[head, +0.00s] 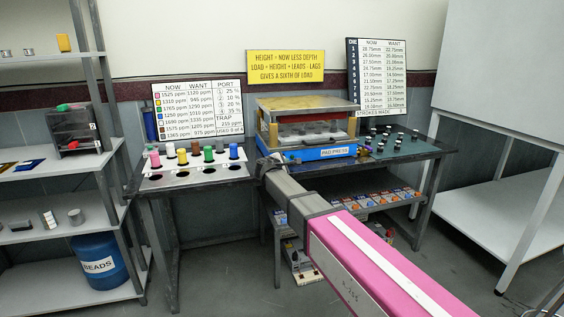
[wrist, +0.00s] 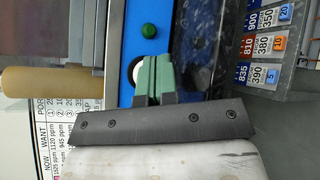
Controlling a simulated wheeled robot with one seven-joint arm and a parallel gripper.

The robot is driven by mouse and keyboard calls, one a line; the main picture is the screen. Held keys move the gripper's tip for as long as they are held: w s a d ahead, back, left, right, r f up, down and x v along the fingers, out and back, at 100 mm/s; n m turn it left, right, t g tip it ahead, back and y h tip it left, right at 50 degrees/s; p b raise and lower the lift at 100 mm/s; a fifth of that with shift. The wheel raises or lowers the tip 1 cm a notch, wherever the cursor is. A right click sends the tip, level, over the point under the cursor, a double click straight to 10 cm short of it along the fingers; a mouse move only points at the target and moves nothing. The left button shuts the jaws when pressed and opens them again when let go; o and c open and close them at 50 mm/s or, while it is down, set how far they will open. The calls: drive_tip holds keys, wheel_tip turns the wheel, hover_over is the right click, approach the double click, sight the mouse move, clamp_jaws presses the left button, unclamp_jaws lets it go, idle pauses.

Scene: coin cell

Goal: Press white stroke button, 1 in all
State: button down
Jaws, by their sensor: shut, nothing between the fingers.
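The pad press (head: 307,130) stands on the dark bench, its blue front panel (head: 335,152) facing me. In the wrist view the same blue panel (wrist: 115,40) carries a white round button (wrist: 136,70) and a green button (wrist: 149,31). My gripper (wrist: 156,62) is shut and empty, its greenish fingers right at the white button and partly covering it. I cannot tell whether they touch it. The green button is clear of the fingers. In the head view my arm hides the left part of the panel and the white button.
A rack of coloured bottles (head: 195,172) stands left of the press. A green mat (head: 400,146) with several small dark-and-silver parts lies to its right. Labelled boxes (head: 375,197) sit on the shelf below. A tan post (wrist: 45,82) stands left of the fingers in the wrist view.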

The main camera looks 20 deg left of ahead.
drive_tip(key=shift+w, duration=0.1)
drive_tip(key=shift+w+a, duration=0.2)
drive_tip(key=shift+w, duration=0.1)
drive_tip(key=shift+w+a, duration=0.3)
drive_tip(key=shift+w, duration=0.1)
idle(1.0)
idle(0.4)
drive_tip(key=shift+s+d, duration=0.55)
drive_tip(key=shift+s, duration=0.25)
drive_tip(key=s+d, duration=0.1)
drive_tip(key=s, duration=0.2)
drive_tip(key=s+d, duration=0.1)
drive_tip(key=shift+s+d, duration=0.15)
drive_tip(key=shift+d, duration=0.15)
idle(0.5)
